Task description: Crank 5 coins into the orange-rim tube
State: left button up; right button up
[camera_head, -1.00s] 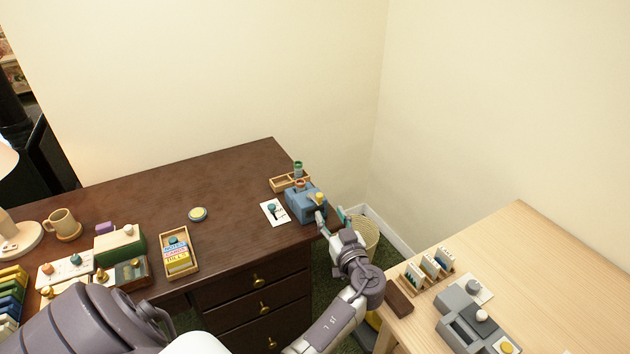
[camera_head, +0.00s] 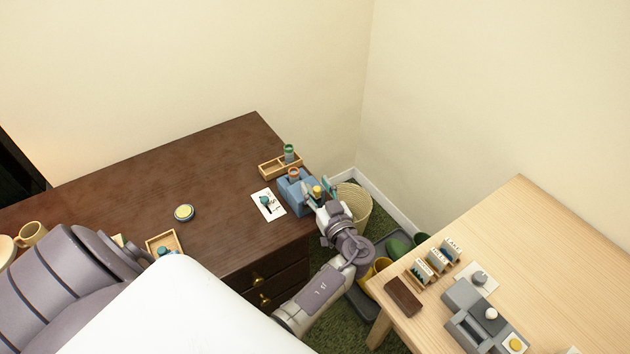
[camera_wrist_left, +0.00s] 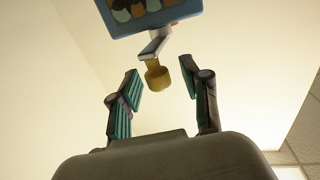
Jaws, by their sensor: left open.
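The blue coin machine (camera_head: 293,198) sits at the right end of the dark desk. The orange-rim tube (camera_head: 294,174) stands upright at its back. A yellow crank knob (camera_head: 317,190) is on the machine's right side; in the left wrist view the knob (camera_wrist_left: 158,77) hangs on a short grey crank arm (camera_wrist_left: 154,45) under the blue body (camera_wrist_left: 150,17). My left gripper (camera_head: 319,195) is open at the knob. In the left wrist view its teal-padded fingers (camera_wrist_left: 160,98) are spread to either side, with clear gaps to the knob. My right gripper is out of view.
A wooden tray (camera_head: 270,171) with a green-rim tube (camera_head: 289,153) stands behind the machine. A white card (camera_head: 268,205) lies left of it. A wicker basket (camera_head: 353,202) is on the floor beyond the desk edge. A light table (camera_head: 530,240) stands at right.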

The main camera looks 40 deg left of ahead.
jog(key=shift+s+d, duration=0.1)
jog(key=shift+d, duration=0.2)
pick_arm(q)
grip_shut()
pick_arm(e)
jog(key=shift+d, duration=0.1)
pick_arm(q)
jog(key=shift+s, duration=0.1)
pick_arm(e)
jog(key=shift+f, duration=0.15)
